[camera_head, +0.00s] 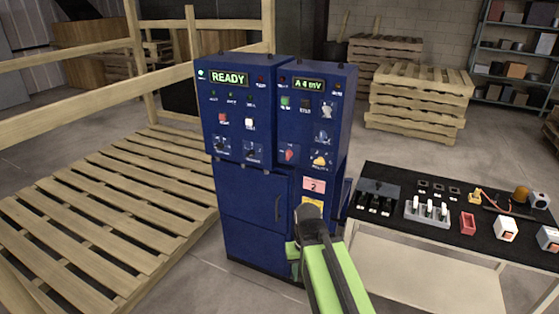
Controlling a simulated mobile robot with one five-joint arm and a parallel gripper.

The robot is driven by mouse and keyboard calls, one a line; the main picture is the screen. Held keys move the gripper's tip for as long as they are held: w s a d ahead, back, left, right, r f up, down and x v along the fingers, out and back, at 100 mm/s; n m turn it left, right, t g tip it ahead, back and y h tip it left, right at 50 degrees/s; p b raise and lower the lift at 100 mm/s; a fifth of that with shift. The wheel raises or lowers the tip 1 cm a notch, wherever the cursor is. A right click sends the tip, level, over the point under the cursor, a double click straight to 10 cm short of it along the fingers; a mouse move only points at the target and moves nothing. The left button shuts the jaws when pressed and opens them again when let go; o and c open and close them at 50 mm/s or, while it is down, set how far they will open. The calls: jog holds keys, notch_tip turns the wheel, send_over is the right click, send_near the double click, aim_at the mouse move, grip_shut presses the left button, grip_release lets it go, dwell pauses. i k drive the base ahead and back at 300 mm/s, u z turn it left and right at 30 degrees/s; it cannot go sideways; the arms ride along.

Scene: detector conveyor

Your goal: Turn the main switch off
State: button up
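A blue detector cabinet (255,215) stands upright in the middle, with lit displays reading "READY" (229,78) and "A 4 mV" (308,84). Its right panel has a red rotary knob (289,154) and, to the right of it, a yellow-marked control (320,161). Dark rotary controls (222,146) sit on the left panel. The labels are too small to read, so I cannot tell which control is the main switch. The dark end of my green arm, where my gripper (307,213) is, appears in front of the lower right door, below the knobs. Its fingers are not distinguishable.
A bench (398,231) on the right holds switches, a red box (467,223) and an orange beacon (520,195). A wooden slatted platform (110,205) with rails lies left. Stacked pallets (417,97) and a shelf (516,52) stand behind.

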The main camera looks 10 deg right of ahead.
aim_at(289, 153)
jog(key=z, duration=0.15)
jog(key=i, duration=0.9)
jog(key=u, duration=1.2)
jog(key=k, duration=0.2)
jog(key=u, duration=1.4)
jog(key=k, duration=0.7)
jog(key=z, duration=0.15)
